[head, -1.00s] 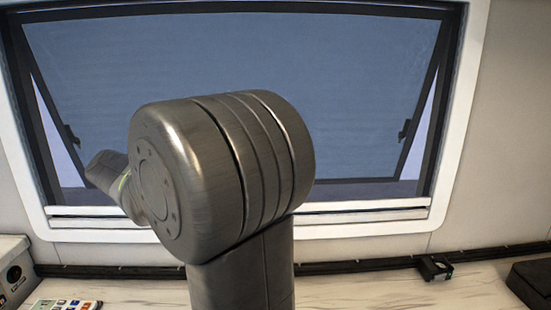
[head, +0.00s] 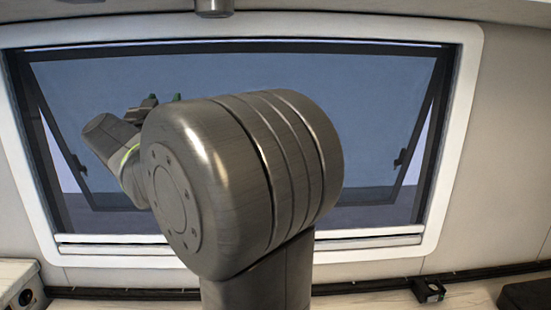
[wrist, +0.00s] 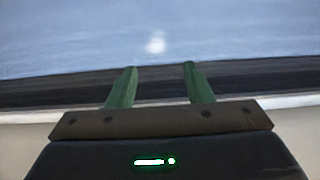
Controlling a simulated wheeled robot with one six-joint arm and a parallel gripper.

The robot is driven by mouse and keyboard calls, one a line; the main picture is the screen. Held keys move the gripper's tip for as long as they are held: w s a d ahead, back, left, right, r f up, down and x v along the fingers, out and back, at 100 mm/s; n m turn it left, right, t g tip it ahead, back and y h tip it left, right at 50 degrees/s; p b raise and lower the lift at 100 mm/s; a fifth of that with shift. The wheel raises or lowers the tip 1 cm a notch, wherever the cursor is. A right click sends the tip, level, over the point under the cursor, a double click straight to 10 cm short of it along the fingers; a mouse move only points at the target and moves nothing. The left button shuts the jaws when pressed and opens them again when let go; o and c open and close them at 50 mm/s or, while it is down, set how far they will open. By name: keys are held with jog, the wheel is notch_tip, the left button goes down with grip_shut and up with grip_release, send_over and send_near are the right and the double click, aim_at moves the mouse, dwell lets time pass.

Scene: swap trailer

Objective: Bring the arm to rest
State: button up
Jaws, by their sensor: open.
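My gripper (wrist: 160,84) shows in the wrist view with its two green fingers apart and nothing between them. It points toward the window, with the blue pane and the dark lower frame beyond the fingertips. In the head view, my arm's large grey joint stands in front of the window (head: 375,110). Only a small part of my gripper shows there, with green tips at the upper left behind the arm. Most of it is hidden.
A counter (head: 380,300) runs below the window. A small black item (head: 428,290) sits on it at the right, with a dark object (head: 525,296) at the right edge. A beige box (head: 20,283) stands at the lower left.

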notch_tip(320, 180, up, 12)
jog(key=p, duration=0.6)
